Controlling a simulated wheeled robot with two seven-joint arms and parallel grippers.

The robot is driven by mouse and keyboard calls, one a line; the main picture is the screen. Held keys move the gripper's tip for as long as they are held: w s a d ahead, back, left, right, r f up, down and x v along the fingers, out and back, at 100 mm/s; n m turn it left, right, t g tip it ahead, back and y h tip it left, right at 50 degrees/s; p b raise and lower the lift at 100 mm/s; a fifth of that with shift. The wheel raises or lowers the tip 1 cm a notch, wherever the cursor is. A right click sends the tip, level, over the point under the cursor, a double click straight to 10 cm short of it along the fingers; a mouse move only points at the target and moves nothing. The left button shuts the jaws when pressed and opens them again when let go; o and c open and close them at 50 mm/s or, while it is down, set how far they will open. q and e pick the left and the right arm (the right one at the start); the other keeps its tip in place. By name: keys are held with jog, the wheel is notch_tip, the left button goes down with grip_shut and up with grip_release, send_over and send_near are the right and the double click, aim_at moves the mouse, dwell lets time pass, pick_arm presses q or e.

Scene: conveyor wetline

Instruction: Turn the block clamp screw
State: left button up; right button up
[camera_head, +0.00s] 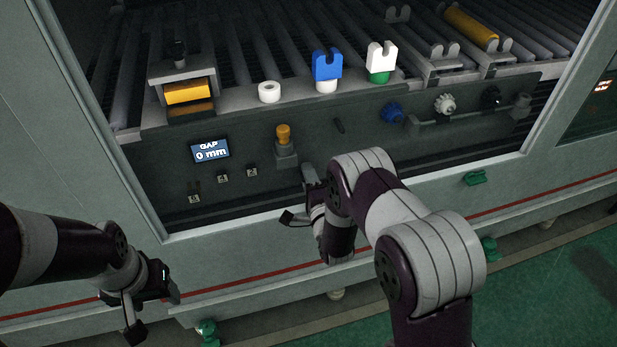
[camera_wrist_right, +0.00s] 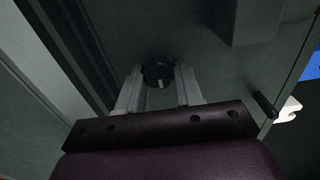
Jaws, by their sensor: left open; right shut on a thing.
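A dark round knob (camera_wrist_right: 158,74) with a short white mark, which I take to be the block clamp screw, sits between the fingers of my right gripper (camera_wrist_right: 158,88) in the right wrist view. The right gripper is shut on it, one pale finger on each side. In the head view my right gripper (camera_head: 311,180) reaches the dark front panel (camera_head: 370,155), below and right of the orange-topped post (camera_head: 283,135); the knob is hidden there. My left gripper (camera_head: 163,285) is open and empty at the lower left, in front of the machine's pale face, apart from the panel.
A display (camera_head: 209,150) reads "GAP 0 mm". Above the panel stand a yellow block (camera_head: 190,92), a white ring (camera_head: 269,92), a blue fork piece (camera_head: 327,65) and a white fork piece (camera_head: 381,56). A blue knob (camera_head: 392,112) and a white knob (camera_head: 445,103) are further right.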

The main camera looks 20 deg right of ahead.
jog(key=o, duration=1)
jog(key=shift+o, duration=0.2)
jog(key=s, duration=1.2)
jog(key=shift+s+d+p, duration=0.25)
jog(key=shift+s+p, duration=0.15)
jog(key=shift+f, duration=0.1)
